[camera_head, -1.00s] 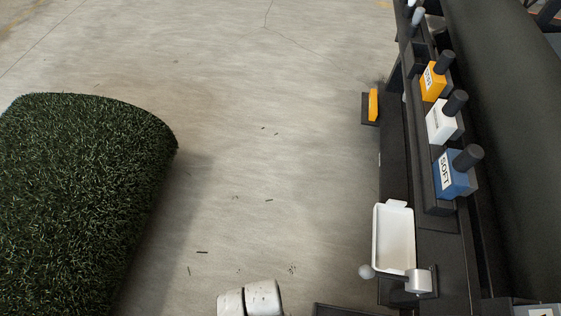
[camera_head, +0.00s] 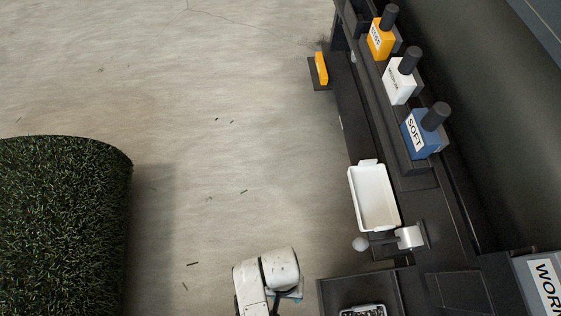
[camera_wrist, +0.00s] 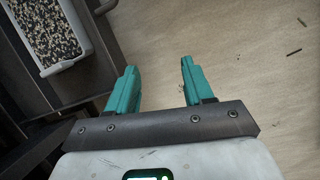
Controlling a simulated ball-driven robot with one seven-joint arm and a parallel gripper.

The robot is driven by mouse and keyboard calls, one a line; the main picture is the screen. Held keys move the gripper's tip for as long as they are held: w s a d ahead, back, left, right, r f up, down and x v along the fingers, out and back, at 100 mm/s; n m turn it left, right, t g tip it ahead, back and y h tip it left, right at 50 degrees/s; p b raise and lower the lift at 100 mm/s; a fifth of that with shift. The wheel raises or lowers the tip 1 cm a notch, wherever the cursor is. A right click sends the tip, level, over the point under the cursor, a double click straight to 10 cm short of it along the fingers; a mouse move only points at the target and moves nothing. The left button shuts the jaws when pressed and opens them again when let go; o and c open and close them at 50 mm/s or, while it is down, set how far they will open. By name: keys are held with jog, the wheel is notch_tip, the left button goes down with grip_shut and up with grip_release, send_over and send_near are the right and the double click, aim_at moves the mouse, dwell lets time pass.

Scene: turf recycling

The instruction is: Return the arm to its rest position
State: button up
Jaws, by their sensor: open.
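My gripper shows in the wrist view (camera_wrist: 158,82) with its two teal fingers apart and nothing between them. Beyond the fingers are bare floor and the edge of a dark bench. In the head view my white arm (camera_head: 267,275) shows at the bottom centre, over the floor and left of the bench. Only a little teal of the gripper shows there, at the arm's right side.
A tray of granules (camera_wrist: 50,32) is left of my fingers. A turf roll (camera_head: 60,225) lies left; floor between is clear.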

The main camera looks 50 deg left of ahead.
jog(key=w+d+r+m+t+y, duration=0.1)
jog(key=w+d+r+m, duration=0.15)
jog(key=d+r, duration=0.5)
jog(key=w+d+r+m+t+y, duration=0.1)
jog(key=w+d+r+m, duration=0.2)
jog(key=d, duration=0.8)
jog(key=w+d+r+m+t+y, duration=0.1)
jog(key=d+r+m, duration=0.2)
jog(key=d+r, duration=0.5)
notch_tip(320, 180, up, 23)
jog(key=d+p, duration=0.1)
jog(key=p, duration=2.2)
jog(key=shift+w, duration=0.1)
